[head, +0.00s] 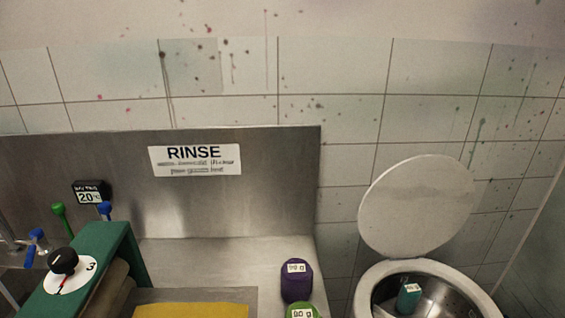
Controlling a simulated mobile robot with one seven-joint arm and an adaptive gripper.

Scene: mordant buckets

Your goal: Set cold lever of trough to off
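The steel trough with a tall back panel (270,190) fills the lower left of the head view. Near its left end are small levers: a green-handled one (60,218), a blue-handled one (105,210) and another blue-handled one (36,238) on a metal tap fitting. I see no readable label on the levers, so I cannot tell which is the cold lever or whether it is on or off. The lower parts of the levers are partly hidden by the teal frame. No running water is visible. My gripper is not in view.
A teal frame with a black-knobbed dial (64,262) stands at front left. A display (91,192) reads 20°. A purple jar (296,282) and green jar (304,311) sit at the trough's right.

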